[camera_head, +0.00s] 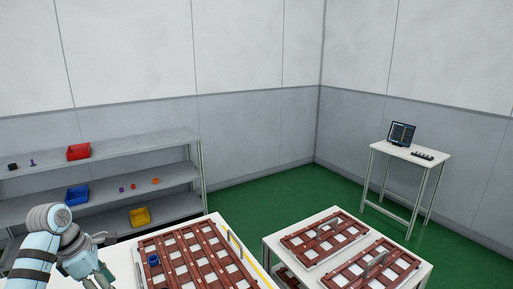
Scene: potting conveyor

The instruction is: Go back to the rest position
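My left arm comes in at the lower left, and its gripper (104,277) hangs low at the near left edge of the white table with the brown slatted rack. It is small and partly cut off by the frame, so I cannot tell whether it is open or shut. A small blue part (153,260) sits on the brown slatted rack (205,250), to the right of the gripper and apart from it. My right gripper is out of view.
Grey shelves (130,150) at the left hold a red bin (78,151), a blue bin (77,196), a yellow bin (140,216) and small parts. A second table with two racks (325,238) stands right. A laptop (401,133) is on a far table. Green floor is clear between.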

